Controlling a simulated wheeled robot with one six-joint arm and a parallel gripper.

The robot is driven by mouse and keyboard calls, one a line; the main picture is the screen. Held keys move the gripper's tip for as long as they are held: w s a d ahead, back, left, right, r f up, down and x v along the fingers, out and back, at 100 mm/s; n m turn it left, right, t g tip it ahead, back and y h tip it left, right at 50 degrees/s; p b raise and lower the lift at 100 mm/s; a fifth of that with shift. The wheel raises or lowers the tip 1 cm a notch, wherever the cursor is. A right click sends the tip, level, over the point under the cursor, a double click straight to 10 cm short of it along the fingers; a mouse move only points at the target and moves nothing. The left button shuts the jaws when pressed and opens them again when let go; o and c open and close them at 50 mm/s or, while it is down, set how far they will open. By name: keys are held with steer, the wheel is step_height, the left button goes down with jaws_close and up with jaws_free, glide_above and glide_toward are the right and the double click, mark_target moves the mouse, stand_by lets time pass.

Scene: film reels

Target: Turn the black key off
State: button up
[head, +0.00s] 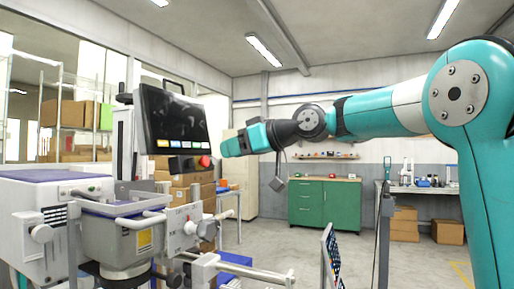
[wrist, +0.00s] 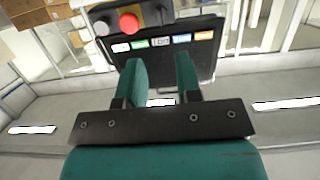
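A black control box (head: 182,164) hangs below the tilted dark screen (head: 172,115) in the head view, with a red button (head: 205,161) at its right end. In the wrist view the red button (wrist: 129,22) sits at the top beside a round grey knob (wrist: 101,28). I cannot clearly make out the black key; dark parts of the box (wrist: 165,14) are cut off by the frame's top edge. My gripper (head: 227,148) is just right of the box and screen, apart from them. In the wrist view its two teal fingers (wrist: 159,62) are spread with nothing between them.
The screen edge with coloured labels (wrist: 161,42) lies just beyond my fingertips. A white and grey machine (head: 130,235) stands below the screen, with rods reaching right. A green cabinet (head: 325,203) and cardboard boxes (head: 405,222) stand farther back.

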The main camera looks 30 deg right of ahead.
steer(key=v, duration=0.6)
stand_by(0.3)
steer(key=s+a+f+g+h+p, duration=0.1)
steer(key=s+a+f+g+p, duration=0.1)
steer(key=s+a+f+g, duration=0.3)
steer(key=s+a+f+g+p, duration=0.1)
steer(key=s+a+f, duration=0.2)
steer(key=a+f, duration=0.4)
steer(key=s+a+f+g+h+p, duration=0.1)
steer(key=s+f+g, duration=0.2)
steer(key=s+f, duration=0.3)
steer(key=s+a+f+g+h+p, duration=0.1)
steer(key=s+f+g+h, duration=0.1)
steer(key=s+f, duration=0.5)
steer(key=s+g, duration=0.1)
steer(key=s, duration=0.4)
steer(key=shift+a+f+h, duration=0.2)
steer(key=shift+f+h, duration=0.1)
